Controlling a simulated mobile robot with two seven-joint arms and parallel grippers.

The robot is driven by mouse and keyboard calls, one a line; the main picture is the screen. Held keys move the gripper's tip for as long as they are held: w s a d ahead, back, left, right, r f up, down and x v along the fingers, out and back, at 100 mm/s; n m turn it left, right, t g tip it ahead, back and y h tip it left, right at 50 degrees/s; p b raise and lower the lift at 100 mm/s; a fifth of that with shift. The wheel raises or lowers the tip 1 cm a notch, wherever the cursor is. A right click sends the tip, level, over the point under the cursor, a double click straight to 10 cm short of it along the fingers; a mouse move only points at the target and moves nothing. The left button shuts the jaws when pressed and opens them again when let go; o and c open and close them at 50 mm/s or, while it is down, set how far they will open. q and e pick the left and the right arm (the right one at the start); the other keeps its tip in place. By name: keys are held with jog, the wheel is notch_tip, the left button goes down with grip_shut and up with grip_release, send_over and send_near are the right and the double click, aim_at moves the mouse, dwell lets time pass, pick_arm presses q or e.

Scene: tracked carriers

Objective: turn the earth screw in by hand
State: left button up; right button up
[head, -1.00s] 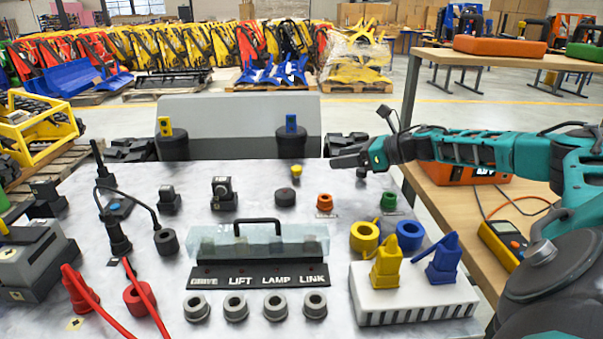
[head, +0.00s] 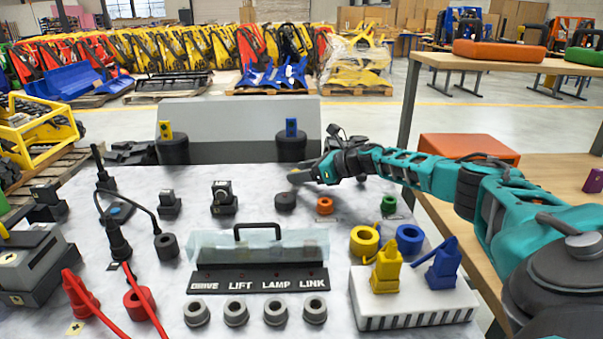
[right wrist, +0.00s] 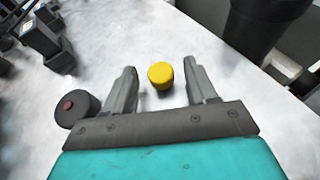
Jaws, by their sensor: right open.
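The earth screw shows as a round yellow knob (right wrist: 160,76) in the right wrist view, upright on the pale marbled bench. My right gripper (right wrist: 159,88) is open, with one finger on either side of the knob and a gap on both sides. In the head view the right gripper (head: 300,177) is over the bench behind the dark round button, and it mostly hides the knob. I cannot tell the fingertips' height relative to the knob. My left gripper is not in view.
A dark round button with a red centre (right wrist: 76,108) stands close to the left finger. An orange socket (head: 324,206) and a green one (head: 389,205) stand nearby. A clear cover with a black handle (head: 257,229) is nearer. Black posts (head: 291,147) rise behind.

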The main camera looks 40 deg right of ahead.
jog(key=shift+w+a, duration=0.1)
jog(key=shift+w, duration=0.1)
